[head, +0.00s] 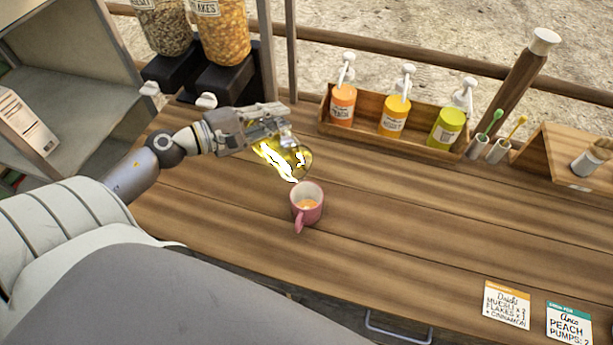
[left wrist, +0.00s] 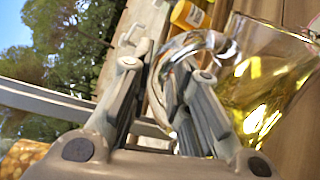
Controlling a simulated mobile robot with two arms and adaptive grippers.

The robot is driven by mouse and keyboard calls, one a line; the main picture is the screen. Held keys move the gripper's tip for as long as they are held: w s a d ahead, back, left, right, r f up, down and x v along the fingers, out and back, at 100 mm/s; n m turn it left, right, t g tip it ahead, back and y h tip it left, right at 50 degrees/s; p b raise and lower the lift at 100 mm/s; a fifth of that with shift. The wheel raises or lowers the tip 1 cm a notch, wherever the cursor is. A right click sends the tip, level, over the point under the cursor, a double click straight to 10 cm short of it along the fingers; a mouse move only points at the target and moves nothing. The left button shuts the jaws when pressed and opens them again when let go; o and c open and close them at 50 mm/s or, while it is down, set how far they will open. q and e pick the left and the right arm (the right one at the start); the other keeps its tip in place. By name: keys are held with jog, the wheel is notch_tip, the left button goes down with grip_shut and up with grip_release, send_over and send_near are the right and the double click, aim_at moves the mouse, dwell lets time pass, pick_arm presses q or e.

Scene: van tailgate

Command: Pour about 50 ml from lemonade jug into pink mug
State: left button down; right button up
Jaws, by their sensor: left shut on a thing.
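The lemonade jug (head: 281,160) is clear glass with yellow liquid. In the head view it is tilted, with its lower right end close above the pink mug. The pink mug (head: 307,204) stands upright on the wooden counter, its handle toward the front, with some orange-yellow content inside. My left gripper (head: 272,128) is shut on the jug's handle. In the left wrist view the fingers close around the clear glass handle, and the jug (left wrist: 262,85) with yellow liquid is at the right. I cannot tell whether a stream is falling. My right gripper is not in view.
A wooden rack (head: 379,133) with several pump bottles stands at the back. Cereal dispensers (head: 218,75) stand at the back left. Two order cards (head: 507,303) lie at the front right. The counter right of the mug is clear.

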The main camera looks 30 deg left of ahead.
pick_arm(q)
jog(key=shift+d+r, duration=0.15)
jog(key=shift+r, duration=0.15)
jog(key=shift+f, duration=0.1)
jog(key=shift+s+d, duration=0.35)
jog(key=shift+d, duration=0.3)
dwell(0.6)
